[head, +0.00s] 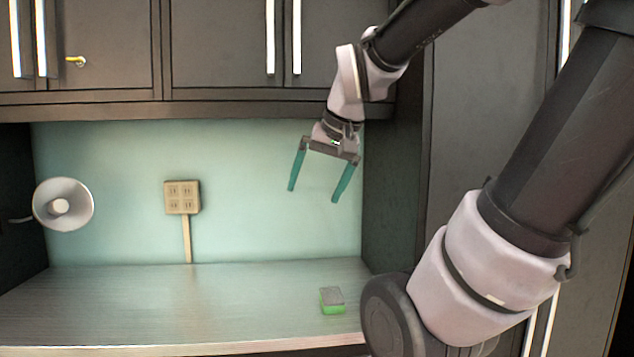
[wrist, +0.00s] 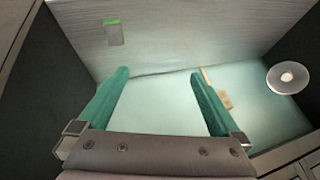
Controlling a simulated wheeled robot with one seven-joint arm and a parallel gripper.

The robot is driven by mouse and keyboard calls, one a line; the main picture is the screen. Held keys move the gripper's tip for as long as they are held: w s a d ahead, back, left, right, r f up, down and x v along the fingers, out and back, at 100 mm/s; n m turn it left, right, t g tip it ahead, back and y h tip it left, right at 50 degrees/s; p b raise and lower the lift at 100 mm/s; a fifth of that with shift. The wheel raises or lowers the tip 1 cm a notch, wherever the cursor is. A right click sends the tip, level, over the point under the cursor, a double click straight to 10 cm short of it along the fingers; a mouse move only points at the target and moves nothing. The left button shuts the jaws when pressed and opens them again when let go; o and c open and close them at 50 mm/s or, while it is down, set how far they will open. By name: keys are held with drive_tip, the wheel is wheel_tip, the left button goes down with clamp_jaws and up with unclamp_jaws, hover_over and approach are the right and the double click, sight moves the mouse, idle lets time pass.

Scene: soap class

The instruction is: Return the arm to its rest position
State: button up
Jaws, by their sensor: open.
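My gripper (head: 313,193) hangs in front of the back panel, below the upper cabinets and well above the counter. Its two teal fingers are spread wide with nothing between them. They also show in the wrist view (wrist: 160,82), open and empty. A small green block with a grey top (head: 332,300) lies on the counter near its front right, below my gripper and apart from it. The block also shows in the wrist view (wrist: 113,32), beyond the left finger. My arm reaches in from the right side of the head view.
Dark upper cabinets (head: 215,50) with pale handles stand above and behind my gripper. A dark side wall (head: 392,195) stands close on the right. A beige outlet box (head: 182,197) and a round white lamp (head: 63,204) are at the back. The counter (head: 150,300) is otherwise clear.

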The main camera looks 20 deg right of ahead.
drive_tip(key=shift+s+a+r+t+y, duration=0.1)
drive_tip(key=shift+s+a+r+t, duration=0.1)
drive_tip(key=shift+s, duration=0.3)
drive_tip(key=shift+s+a+r+t+y, duration=0.1)
drive_tip(key=shift+s+a+r+t, duration=0.1)
drive_tip(key=shift+s, duration=0.25)
drive_tip(key=shift+s+a+r+t+y, duration=0.1)
drive_tip(key=shift+s+a+r, duration=0.1)
drive_tip(key=shift+s, duration=0.3)
